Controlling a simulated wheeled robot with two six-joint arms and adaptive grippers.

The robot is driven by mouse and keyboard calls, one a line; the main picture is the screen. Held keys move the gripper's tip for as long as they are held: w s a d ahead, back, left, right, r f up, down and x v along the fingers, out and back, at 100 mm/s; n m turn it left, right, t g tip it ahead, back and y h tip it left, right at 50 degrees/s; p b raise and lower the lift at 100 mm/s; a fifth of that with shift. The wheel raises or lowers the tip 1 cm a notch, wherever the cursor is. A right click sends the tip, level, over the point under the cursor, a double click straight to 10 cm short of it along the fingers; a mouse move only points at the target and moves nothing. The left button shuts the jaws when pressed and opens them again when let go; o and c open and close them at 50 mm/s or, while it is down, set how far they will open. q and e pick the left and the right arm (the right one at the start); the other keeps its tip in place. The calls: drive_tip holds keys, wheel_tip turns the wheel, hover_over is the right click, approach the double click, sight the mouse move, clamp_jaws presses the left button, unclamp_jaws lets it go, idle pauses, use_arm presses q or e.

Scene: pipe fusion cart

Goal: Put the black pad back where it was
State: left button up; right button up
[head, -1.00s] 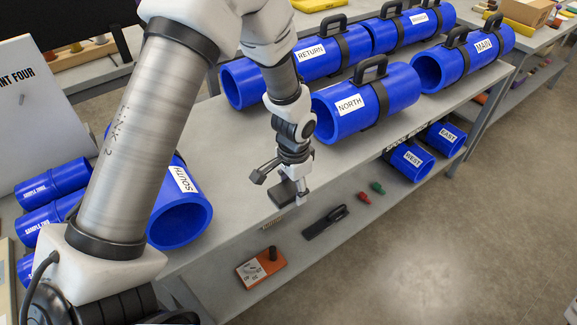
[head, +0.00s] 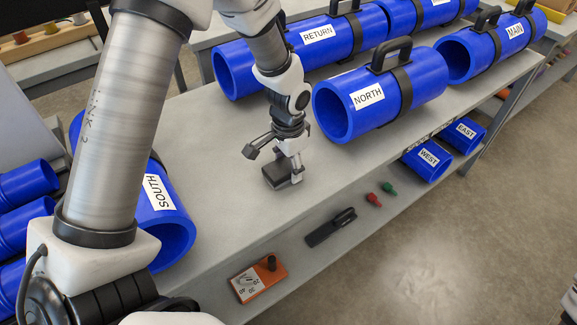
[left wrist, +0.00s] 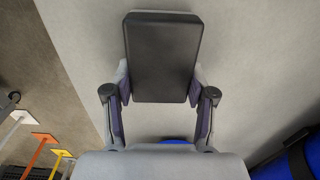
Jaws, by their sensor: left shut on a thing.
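The black pad (head: 272,176) is a small dark rectangular block. My left gripper (head: 290,171) is shut on it, over the grey tabletop between the blue SOUTH pipe (head: 172,222) and the blue NORTH pipe (head: 345,118). The pad lies about flat; I cannot tell whether it touches the tabletop or hangs just above it. In the left wrist view the pad (left wrist: 164,58) sits between the two fingers of the left gripper (left wrist: 160,92), its near end held and its far end sticking out beyond them. My right gripper is not in view.
Blue RETURN (head: 290,48) and MAIN (head: 490,50) pipes stand at the back of the cart top (head: 235,240). The lower shelf holds an orange block (head: 258,280), a black handled tool (head: 330,228), small red and green parts, and WEST and EAST pipes. Tabletop around the pad is clear.

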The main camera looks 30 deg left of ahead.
sight(288, 165)
use_arm(q)
drive_tip(key=o, duration=1.3)
drive_tip(key=shift+s, duration=0.2)
drive_tip(key=shift+w+d, duration=0.1)
wheel_tip(288, 165, up, 12)
drive_tip(key=shift+r+p, duration=0.1)
drive_tip(key=shift+p, duration=0.35)
